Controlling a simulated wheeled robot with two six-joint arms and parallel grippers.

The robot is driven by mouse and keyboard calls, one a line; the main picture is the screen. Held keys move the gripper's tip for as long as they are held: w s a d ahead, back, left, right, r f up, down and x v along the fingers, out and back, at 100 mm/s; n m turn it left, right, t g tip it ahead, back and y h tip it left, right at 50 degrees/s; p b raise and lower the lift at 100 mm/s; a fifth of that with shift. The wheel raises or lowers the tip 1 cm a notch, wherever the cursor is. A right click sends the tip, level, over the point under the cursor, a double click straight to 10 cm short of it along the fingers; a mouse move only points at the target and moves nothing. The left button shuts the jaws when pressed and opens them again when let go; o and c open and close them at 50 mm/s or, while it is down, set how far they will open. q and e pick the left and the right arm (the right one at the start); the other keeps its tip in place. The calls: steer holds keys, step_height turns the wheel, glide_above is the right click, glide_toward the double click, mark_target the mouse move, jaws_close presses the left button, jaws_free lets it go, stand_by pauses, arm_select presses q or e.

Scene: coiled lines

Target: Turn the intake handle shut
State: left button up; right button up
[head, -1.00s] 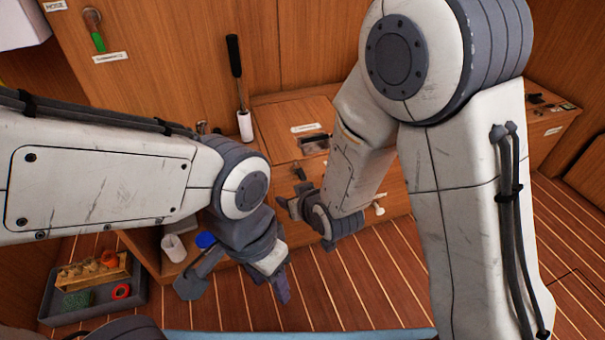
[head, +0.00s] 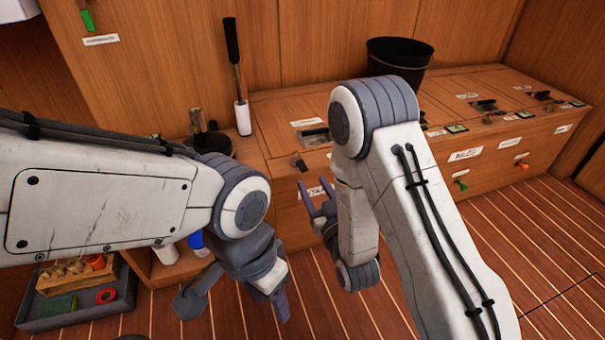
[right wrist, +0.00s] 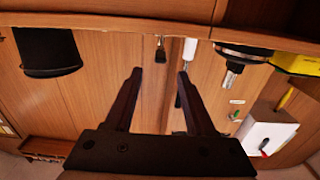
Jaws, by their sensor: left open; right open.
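Which fitting is the intake handle is not clear from the labels. A small dark lever (head: 299,163) stands at the front edge of the wooden counter, above a partly hidden white label (head: 315,191). My right gripper (head: 317,186) is open and empty, its fingers pointing up just in front of the cabinet, below and right of this lever. In the right wrist view, a dark lever (right wrist: 160,50) shows beyond and between the open fingertips (right wrist: 159,74), apart from them. My left gripper (head: 234,310) is open and empty, low over the floor in front of the cabinet.
A black bucket (head: 398,58) stands on the counter. Several more labelled latches and knobs, including a green knob (head: 460,185), lie to the right. A long-handled tool (head: 240,100) leans at the back. A grey tray (head: 75,318) sits lower left. Floor at right is clear.

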mark_target(305, 171)
steer(key=b, duration=0.1)
steer(key=w+b, duration=0.1)
steer(key=b, duration=0.1)
steer(key=shift+w+a+f, duration=0.15)
steer(key=shift+w+a, duration=0.05)
steer(key=shift+a, duration=0.05)
steer(key=b+x, duration=0.2)
steer(key=x, duration=0.4)
steer(key=shift+w+a, duration=0.2)
steer(key=shift+w, duration=0.5)
jaws_close()
stand_by(0.4)
